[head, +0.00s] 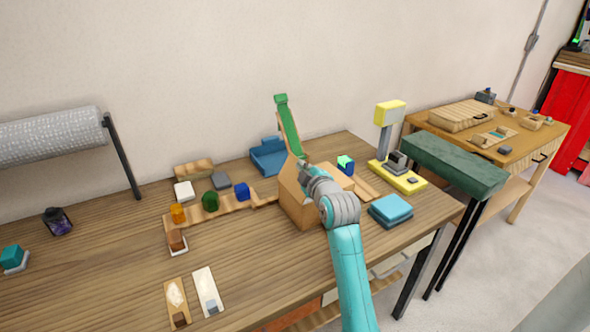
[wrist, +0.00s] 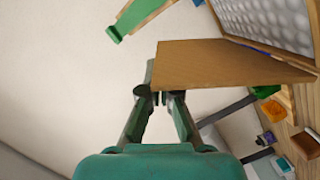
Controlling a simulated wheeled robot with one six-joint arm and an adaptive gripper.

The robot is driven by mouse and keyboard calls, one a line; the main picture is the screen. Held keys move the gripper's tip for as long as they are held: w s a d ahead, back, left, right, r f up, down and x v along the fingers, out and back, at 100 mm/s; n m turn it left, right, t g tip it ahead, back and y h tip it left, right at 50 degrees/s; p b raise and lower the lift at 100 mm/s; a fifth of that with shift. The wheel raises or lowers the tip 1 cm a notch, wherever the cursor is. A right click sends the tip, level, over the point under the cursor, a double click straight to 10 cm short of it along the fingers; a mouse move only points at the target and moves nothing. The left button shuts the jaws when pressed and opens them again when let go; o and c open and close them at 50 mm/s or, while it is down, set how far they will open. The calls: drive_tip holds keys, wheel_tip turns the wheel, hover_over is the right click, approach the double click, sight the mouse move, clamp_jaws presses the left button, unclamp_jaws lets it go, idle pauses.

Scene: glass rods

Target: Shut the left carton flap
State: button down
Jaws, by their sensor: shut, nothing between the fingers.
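The tan carton (head: 297,208) stands on the wooden table, right of its middle. A long flap with a green end (head: 288,125) rises steeply from its back; its green part also shows at the top of the wrist view (wrist: 133,18). A plain brown panel (wrist: 220,62), which looks like the left flap, stands out in front of the fingers in the wrist view. My gripper (wrist: 158,95) is shut and empty, with its tips at or very near the panel's edge; contact is unclear. In the head view my gripper (head: 304,170) is over the carton, and my arm hides part of it.
A blue tray (head: 268,157) lies behind the carton. A yellow stand (head: 390,115) and stacked blue pads (head: 390,210) are to its right. Small coloured blocks and wooden strips lie to its left. The front left tabletop is mostly clear.

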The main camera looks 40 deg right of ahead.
drive_tip(key=d+m, duration=0.1)
drive_tip(key=d+f+m, duration=0.1)
drive_tip(key=m+y, duration=0.1)
drive_tip(key=shift+s+d+f, duration=0.25)
drive_tip(key=shift+s+d, duration=0.1)
drive_tip(key=shift+d, duration=0.05)
drive_tip(key=shift+s+d+f+m+y, duration=0.1)
drive_tip(key=shift+d+f+m+y, duration=0.2)
drive_tip(key=shift+d+f+m, duration=0.3)
drive_tip(key=shift+s+d+f+m+y, duration=0.1)
drive_tip(key=shift+d+f+m+y, duration=0.25)
drive_tip(key=shift+m, duration=0.45)
drive_tip(key=shift+f, duration=0.15)
